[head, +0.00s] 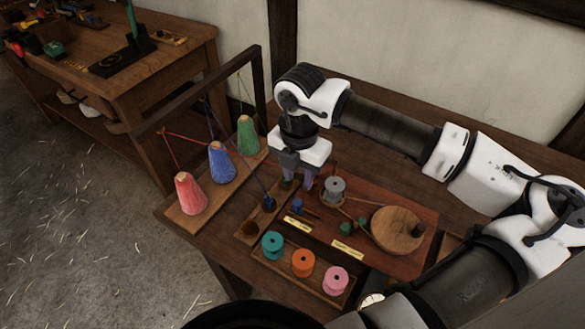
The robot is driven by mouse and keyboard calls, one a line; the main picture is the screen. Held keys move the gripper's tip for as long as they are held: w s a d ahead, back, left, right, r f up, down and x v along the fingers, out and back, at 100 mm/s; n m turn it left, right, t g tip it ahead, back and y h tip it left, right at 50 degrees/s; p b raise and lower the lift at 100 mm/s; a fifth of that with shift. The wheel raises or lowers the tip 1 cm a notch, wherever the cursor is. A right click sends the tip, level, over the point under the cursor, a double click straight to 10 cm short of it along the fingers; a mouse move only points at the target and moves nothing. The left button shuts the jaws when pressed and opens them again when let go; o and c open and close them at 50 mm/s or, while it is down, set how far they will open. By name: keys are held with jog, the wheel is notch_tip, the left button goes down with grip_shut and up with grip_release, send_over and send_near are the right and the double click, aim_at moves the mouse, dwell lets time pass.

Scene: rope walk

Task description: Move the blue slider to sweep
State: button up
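The blue slider seems to be the small blue block (297,205) on the reddish-brown board (384,268), just left of a dark rod. My gripper (298,184) points down above the back left of this board, a little behind the blue block. Its two fingers stand apart with a gap between them, and I see nothing held there. The fingertips partly overlap small dark items on the board, so their exact height is unclear. A yellow label (299,224) lies in front of the blue block; its lettering is too small to read.
Red (190,194), blue (222,162) and green (248,136) thread cones stand at left under a dark frame. A grey spool (333,189) and wooden wheel (397,229) sit right of my gripper. Teal (272,245), orange (303,263) and pink (335,280) spools stand in front.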

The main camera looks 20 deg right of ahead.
aim_at(298, 202)
notch_tip(298, 202, down, 11)
jog(key=b, duration=0.8)
jog(key=shift+r, duration=0.1)
jog(key=s+b, duration=0.1)
jog(key=s+d+b, duration=0.1)
jog(key=b, duration=0.1)
jog(key=shift+d+f, duration=0.2)
jog(key=shift+d, duration=0.1)
jog(key=shift+s+d+r+b, duration=0.15)
jog(key=shift+s+d+b, duration=0.3)
jog(key=shift+s+b, duration=0.4)
jog(key=shift+w, duration=0.15)
jog(key=shift+w+b, duration=0.1)
jog(key=shift+b, duration=0.3)
jog(key=shift+w+a, duration=0.1)
jog(key=shift+a, duration=0.05)
